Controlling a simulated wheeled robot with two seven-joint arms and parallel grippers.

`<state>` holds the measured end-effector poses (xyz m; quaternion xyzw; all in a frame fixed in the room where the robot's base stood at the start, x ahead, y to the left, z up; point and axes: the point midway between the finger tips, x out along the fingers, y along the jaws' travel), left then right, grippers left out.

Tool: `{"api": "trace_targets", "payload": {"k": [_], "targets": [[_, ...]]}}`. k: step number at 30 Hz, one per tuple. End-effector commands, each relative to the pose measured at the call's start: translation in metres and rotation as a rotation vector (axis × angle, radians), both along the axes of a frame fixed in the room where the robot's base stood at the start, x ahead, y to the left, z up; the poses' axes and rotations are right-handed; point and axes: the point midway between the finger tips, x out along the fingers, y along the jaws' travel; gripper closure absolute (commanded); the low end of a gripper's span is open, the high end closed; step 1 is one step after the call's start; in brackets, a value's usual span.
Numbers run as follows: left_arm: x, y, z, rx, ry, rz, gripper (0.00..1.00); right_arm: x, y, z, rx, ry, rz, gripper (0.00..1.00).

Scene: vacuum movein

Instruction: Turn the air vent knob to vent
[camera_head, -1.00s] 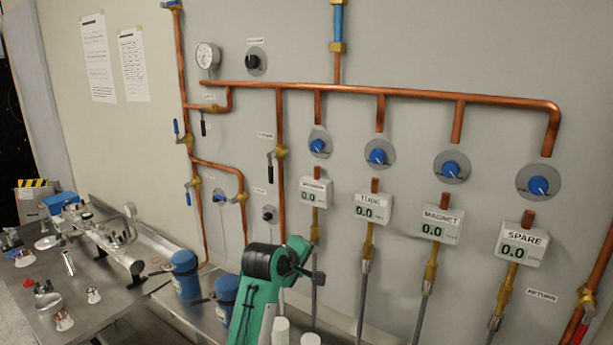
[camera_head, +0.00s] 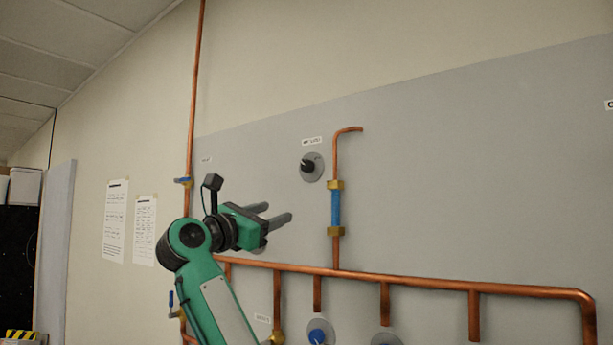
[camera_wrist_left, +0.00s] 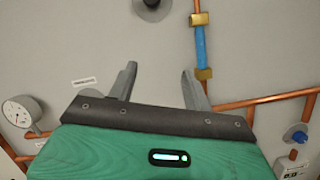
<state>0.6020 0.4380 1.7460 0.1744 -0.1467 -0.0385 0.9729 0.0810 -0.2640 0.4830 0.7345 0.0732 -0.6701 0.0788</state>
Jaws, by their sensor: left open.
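A black knob on a round grey plate (camera_head: 311,166) is on the upper wall panel, under a small white label (camera_head: 312,141) too small to read surely. It looks like the air vent knob, but I cannot confirm this. In the left wrist view this knob (camera_wrist_left: 152,3) is cut by the top edge. My left gripper (camera_head: 278,212) is open and empty, below and left of the knob in the head view, fingers pointing right. Its two fingers also show apart in the left wrist view (camera_wrist_left: 159,70), with bare panel between them. My right gripper is out of view.
A blue valve section (camera_head: 336,208) with brass ends stands on a copper pipe right of the knob. A long copper pipe (camera_head: 430,285) runs below. A round gauge (camera_wrist_left: 21,111) is at left in the left wrist view. Bare panel lies between gripper and knob.

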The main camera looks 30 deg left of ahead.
Motion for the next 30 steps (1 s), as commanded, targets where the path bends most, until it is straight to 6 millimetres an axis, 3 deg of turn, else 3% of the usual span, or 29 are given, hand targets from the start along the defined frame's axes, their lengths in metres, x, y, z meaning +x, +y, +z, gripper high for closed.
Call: {"api": "trace_targets", "payload": {"k": [1,4,11,30], "targets": [[-0.012,0.003,0.018,-0.046,-0.029,-0.020,0.50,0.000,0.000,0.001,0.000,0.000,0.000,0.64],[-0.028,0.007,0.040,-0.119,-0.065,-0.056,0.50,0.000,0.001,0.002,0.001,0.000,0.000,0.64],[-0.033,0.008,0.058,-0.171,-0.084,-0.083,0.50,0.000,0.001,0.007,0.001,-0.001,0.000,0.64],[0.064,-0.008,0.099,-0.168,-0.081,-0.082,0.50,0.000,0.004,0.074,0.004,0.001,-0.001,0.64]]}}
